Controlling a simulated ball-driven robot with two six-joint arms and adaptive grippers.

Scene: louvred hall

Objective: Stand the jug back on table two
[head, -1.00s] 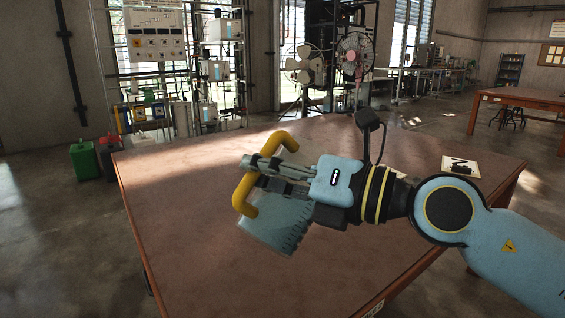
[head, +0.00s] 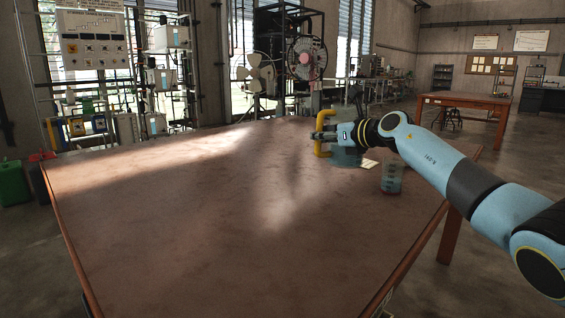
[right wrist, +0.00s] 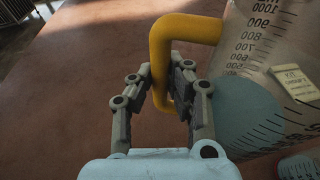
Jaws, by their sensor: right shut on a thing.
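The jug (head: 346,157) is a clear, graduated vessel with a yellow handle (head: 321,148), over the far right part of the near table (head: 200,200). It looks upright in the head view; I cannot tell whether its base touches the tabletop. My right gripper (head: 322,135) is shut on the handle. In the right wrist view the fingers (right wrist: 163,78) close around the yellow handle, and the jug's marked wall (right wrist: 262,50) fills the right side, bluish lower down. My left gripper is out of view. Which table is table two is not shown.
A small clear beaker with reddish and bluish tones (head: 391,179) stands right of the jug, under my right arm. The near table's middle and left are bare. Another table (head: 468,104) stands at back right.

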